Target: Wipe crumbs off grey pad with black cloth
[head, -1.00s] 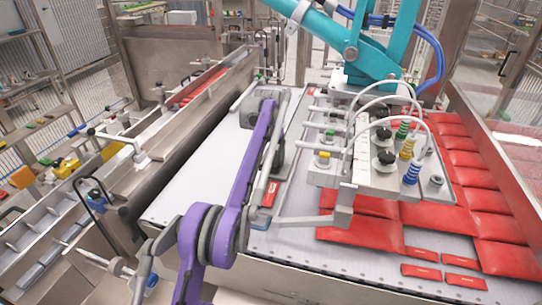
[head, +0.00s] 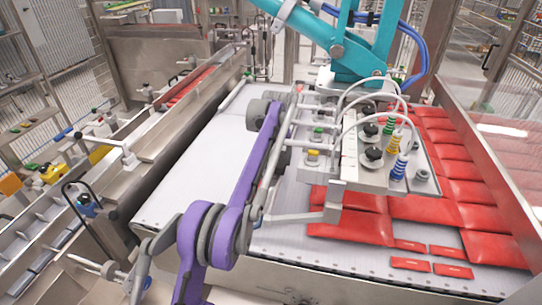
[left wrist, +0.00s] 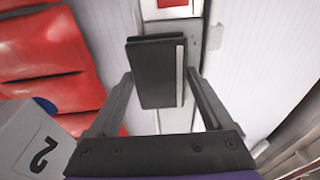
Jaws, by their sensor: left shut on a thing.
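My left gripper (left wrist: 160,73) is shut on a black cloth (left wrist: 157,68), a dark folded rectangle with a pale stripe along its right side. The cloth hangs between the two fingers above a pale surface in the left wrist view. In the head view my purple arm covers most of the gripper and the cloth. I cannot clearly make out the grey pad or any crumbs. My right gripper is not in view.
The vacuum picker head (head: 365,155) hangs from a teal arm (head: 350,50), close right of my arm. Red pouches (head: 440,170) cover the right of the white table (head: 190,165). Its left part is clear. A metal conveyor (head: 90,165) runs along the left.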

